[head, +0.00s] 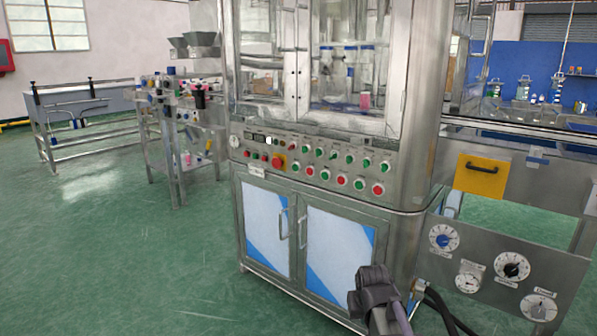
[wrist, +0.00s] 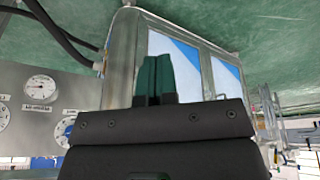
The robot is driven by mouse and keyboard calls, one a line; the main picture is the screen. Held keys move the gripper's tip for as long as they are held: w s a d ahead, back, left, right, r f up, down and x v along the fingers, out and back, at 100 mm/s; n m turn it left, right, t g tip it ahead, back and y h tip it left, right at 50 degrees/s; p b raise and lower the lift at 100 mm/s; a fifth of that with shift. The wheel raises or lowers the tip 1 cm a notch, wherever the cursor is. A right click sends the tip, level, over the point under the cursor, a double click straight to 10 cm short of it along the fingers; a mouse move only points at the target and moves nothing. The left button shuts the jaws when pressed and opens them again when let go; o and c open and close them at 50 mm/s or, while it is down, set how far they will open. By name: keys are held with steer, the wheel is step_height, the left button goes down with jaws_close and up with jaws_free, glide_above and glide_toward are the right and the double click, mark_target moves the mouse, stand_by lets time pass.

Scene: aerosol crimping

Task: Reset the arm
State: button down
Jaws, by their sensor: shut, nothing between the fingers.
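My gripper (wrist: 155,79) shows in the wrist view with its two dark green fingers side by side and touching, shut with nothing between them. The dark end of my arm is low in the head view, in front of the lower right of the crimping machine (head: 420,100). I cannot make out the fingers there. The wrist view is turned over, with the green floor at the top and the machine's blue and white cabinet doors (wrist: 175,50) beyond the fingers.
The machine's button panel (head: 330,165) is above the cabinet doors. A gauge panel (head: 490,265) and black hoses (head: 445,312) are right of my arm. A bottle stand (head: 170,130) and a bench (head: 85,105) stand at left. Green floor (head: 120,250) is open at front left.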

steer(key=s+r+g+p, duration=0.2)
steer(key=s+g+p, duration=0.15)
steer(key=s, duration=1.25)
step_height(320, 180, up, 33)
steer(key=p, duration=3.2)
steer(key=shift+w+a+r+y+p, duration=0.15)
steer(key=shift+w+a+y+p, duration=0.2)
steer(key=shift+w+a, duration=0.1)
